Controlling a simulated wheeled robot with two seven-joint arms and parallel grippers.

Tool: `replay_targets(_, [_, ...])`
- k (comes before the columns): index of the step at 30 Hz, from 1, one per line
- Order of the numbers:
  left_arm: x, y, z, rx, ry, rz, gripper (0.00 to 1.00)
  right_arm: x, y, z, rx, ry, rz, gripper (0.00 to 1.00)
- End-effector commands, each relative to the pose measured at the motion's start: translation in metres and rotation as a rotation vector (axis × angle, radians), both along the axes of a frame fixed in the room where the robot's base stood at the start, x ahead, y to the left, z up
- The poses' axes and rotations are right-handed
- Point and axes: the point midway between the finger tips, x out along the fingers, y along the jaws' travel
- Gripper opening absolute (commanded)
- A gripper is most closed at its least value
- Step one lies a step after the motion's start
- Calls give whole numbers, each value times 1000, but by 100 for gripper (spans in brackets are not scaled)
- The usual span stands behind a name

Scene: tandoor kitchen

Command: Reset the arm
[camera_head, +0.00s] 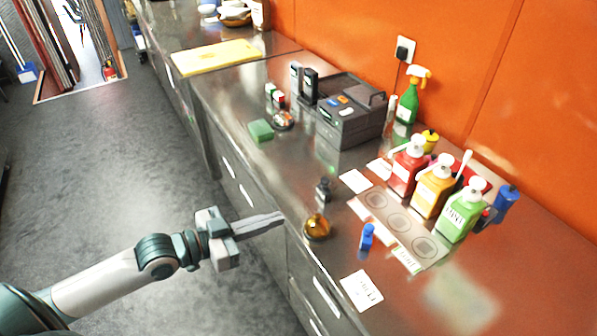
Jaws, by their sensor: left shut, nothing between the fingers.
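My left arm comes in from the lower left over the grey floor. My left gripper (262,224) is shut, with its fingers together and nothing held. Its fingertips point right, at the front edge of the steel counter (237,106), near a small round amber object (317,227). They look apart from it, but the height difference is hard to tell. My right gripper is not in view.
The counter holds red (408,166), yellow (433,187) and green (459,212) pump bottles, a green spray bottle (408,103), a dark machine (350,117), a green sponge (261,131) and a blue bottle (366,237). The floor (100,180) left of the counter is clear.

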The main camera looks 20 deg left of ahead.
Motion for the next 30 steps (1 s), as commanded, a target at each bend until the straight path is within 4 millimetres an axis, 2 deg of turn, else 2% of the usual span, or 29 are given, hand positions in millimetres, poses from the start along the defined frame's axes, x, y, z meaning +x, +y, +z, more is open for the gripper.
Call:
replay_targets(5, [1,1,-2,1,2,3,0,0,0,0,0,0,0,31])
replay_targets(8, [5,6,-11,5,10,21,0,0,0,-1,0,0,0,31])
replay_targets(11, [13,18,-31,18,27,57,0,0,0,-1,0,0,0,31])
replay_targets(14, [23,36,-65,38,59,115,0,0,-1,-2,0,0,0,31])
replay_targets(17, [31,60,-112,64,106,188,0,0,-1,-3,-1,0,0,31])
replay_targets(22, [30,101,-210,125,215,316,0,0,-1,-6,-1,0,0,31])
replay_targets(26, [13,125,-287,174,312,397,0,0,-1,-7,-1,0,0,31])
replay_targets(30, [-19,141,-368,230,425,464,0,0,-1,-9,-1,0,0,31])
